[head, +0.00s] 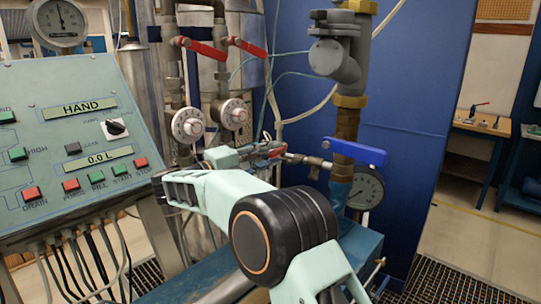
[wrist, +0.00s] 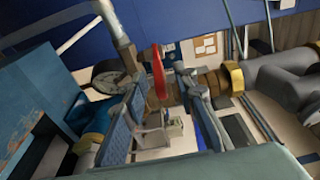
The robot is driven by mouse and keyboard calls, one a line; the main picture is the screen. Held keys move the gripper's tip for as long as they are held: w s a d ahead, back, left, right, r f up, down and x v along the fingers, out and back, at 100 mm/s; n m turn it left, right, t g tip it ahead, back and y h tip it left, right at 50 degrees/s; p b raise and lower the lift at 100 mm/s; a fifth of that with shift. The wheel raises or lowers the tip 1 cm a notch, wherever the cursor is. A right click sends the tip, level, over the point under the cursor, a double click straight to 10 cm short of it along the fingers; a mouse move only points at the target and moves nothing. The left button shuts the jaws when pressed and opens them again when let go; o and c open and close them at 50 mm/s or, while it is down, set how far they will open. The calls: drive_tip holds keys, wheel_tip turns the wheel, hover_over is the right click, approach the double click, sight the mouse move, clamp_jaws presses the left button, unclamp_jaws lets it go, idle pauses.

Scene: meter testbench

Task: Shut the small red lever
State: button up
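The small red lever (head: 276,153) sits on a thin horizontal pipe right of my gripper in the head view, partly hidden by the gripper. In the wrist view the red lever (wrist: 158,72) stands upright in the picture, in the gap between and beyond the fingertips. My gripper (head: 266,149) is beside the lever in the head view. In the wrist view my gripper (wrist: 165,92) is open, with a finger on either side and nothing held. I cannot tell whether a finger touches the lever.
Two larger red levers (head: 207,48) (head: 248,47) are above, over two round dials (head: 187,125). A blue lever (head: 355,151) and a gauge (head: 366,188) are right of the small lever. A control panel (head: 75,140) stands left. A thick pipe (head: 346,123) rises behind the blue lever.

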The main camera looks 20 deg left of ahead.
drive_tip(key=v, duration=0.7)
drive_tip(key=shift+s, duration=0.25)
drive_tip(key=shift+a, duration=0.15)
